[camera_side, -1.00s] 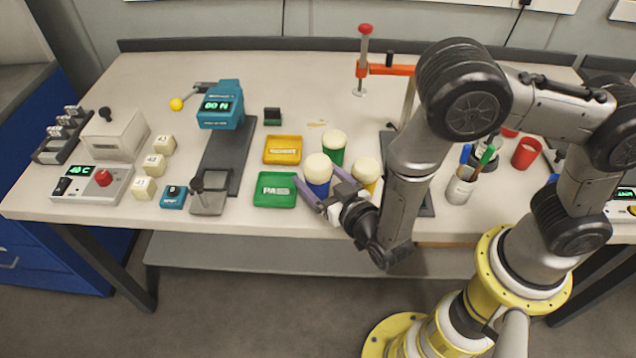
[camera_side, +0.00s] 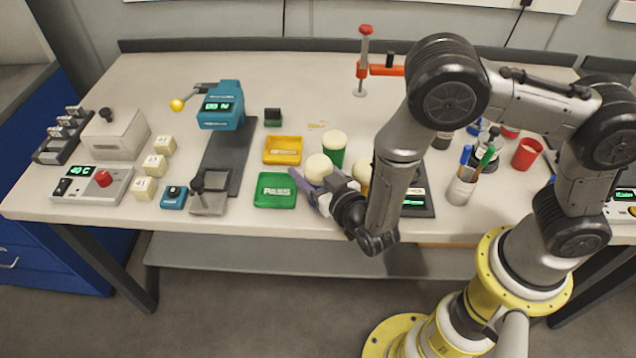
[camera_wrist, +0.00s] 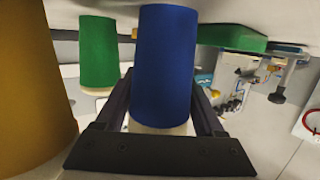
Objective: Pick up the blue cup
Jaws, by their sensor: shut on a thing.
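The blue cup (camera_wrist: 166,65) stands between the two fingers of my gripper (camera_wrist: 165,98) in the wrist view. The fingers are shut on it from both sides. In the side view my gripper (camera_side: 318,186) is at the front part of the bench. There the cup shows mainly as a cream top (camera_side: 318,167), and its blue side is mostly hidden by the fingers. I cannot tell whether its base touches the bench.
A green cup (camera_side: 334,147) stands just behind, and a yellow cup (camera_side: 362,174) stands close on the right. A green PASS tray (camera_side: 275,203) and a yellow tray (camera_side: 282,158) lie to the left. A pen holder (camera_side: 461,190) stands farther right.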

